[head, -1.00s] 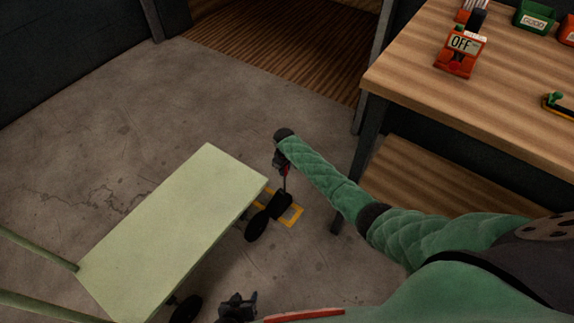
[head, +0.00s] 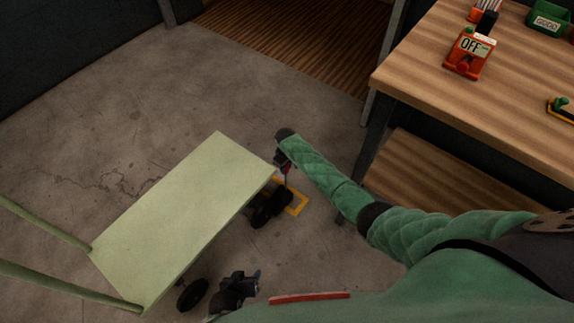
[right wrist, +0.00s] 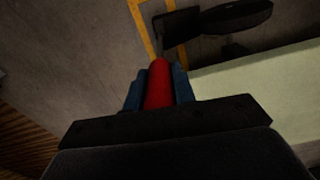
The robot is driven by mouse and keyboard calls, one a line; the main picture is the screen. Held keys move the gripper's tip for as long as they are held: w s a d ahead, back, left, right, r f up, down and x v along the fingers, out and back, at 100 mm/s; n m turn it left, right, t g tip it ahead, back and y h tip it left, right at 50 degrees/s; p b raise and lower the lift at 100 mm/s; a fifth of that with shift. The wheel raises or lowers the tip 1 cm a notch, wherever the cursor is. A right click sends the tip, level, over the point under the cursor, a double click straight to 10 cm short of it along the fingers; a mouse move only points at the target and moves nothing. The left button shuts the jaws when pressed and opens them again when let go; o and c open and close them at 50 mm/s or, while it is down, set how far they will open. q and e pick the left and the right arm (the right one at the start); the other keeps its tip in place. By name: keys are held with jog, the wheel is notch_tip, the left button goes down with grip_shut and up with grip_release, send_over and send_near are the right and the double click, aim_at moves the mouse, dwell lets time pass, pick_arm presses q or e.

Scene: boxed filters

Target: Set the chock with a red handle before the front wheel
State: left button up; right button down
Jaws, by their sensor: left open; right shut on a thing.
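The pale green cart (head: 185,220) stands on the concrete floor. Its dark front wheel (head: 261,216) shows under the far right end. My right gripper (head: 284,160) is above that end's corner, pointing down, shut on the red handle (head: 287,170) of the black chock (head: 283,195). The red handle (right wrist: 158,85) sits between the blue fingers in the right wrist view. The chock is right beside the front wheel, over or on the yellow floor outline (head: 302,204); I cannot tell whether it touches floor or wheel. My left gripper (head: 240,288) is open and empty near the cart's rear wheel (head: 193,295).
A wooden workbench (head: 440,85) with a lower shelf stands at the right, its leg near my right arm. An orange device marked OFF (head: 469,52) and a green bin (head: 548,18) are on it. Open floor lies beyond the cart.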

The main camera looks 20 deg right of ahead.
jog(key=shift+a, duration=0.1)
pick_arm(q)
jog(key=shift+w+r, duration=0.15)
jog(key=shift+r, duration=0.3)
pick_arm(e)
jog(key=c, duration=1.1)
grip_release()
jog(key=shift+r, duration=0.1)
pick_arm(q)
jog(key=shift+f, duration=0.1)
pick_arm(e)
jog(key=shift+s, duration=0.1)
pick_arm(q)
jog(key=shift+w+r+p, duration=0.1)
jog(key=shift+r+p, duration=0.35)
jog(key=shift+r, duration=1.3)
pick_arm(e)
jog(key=shift+r, duration=3.85)
pick_arm(q)
jog(key=shift+f, duration=0.15)
